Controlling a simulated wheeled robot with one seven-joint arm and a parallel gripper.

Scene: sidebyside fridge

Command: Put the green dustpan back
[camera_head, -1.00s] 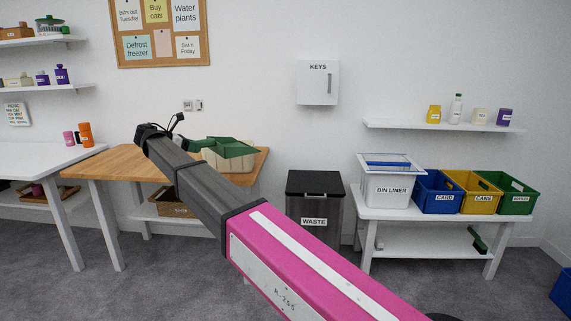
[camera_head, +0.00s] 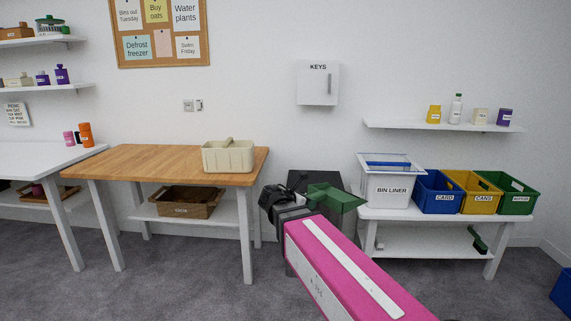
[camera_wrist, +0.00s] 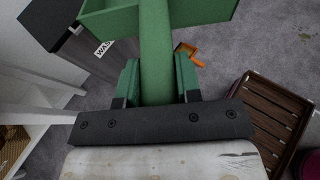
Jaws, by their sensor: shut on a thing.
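The green dustpan (camera_head: 335,198) is held in the air in front of the waste bin in the head view. In the wrist view its handle (camera_wrist: 155,45) runs up from between the fingers of my gripper (camera_wrist: 158,85), and part of its pan (camera_wrist: 205,10) shows at the top edge. My gripper is shut on the handle. A small dark green thing (camera_head: 478,240), perhaps a brush, is at the lower shelf of the right white table.
The waste bin (camera_head: 299,181) stands between the wooden table (camera_head: 150,160) and the white table (camera_head: 440,216). A cream caddy (camera_head: 228,157) stands on the wooden table. In the wrist view, an orange thing (camera_wrist: 188,52) and a brown slatted crate (camera_wrist: 268,120) are on the floor.

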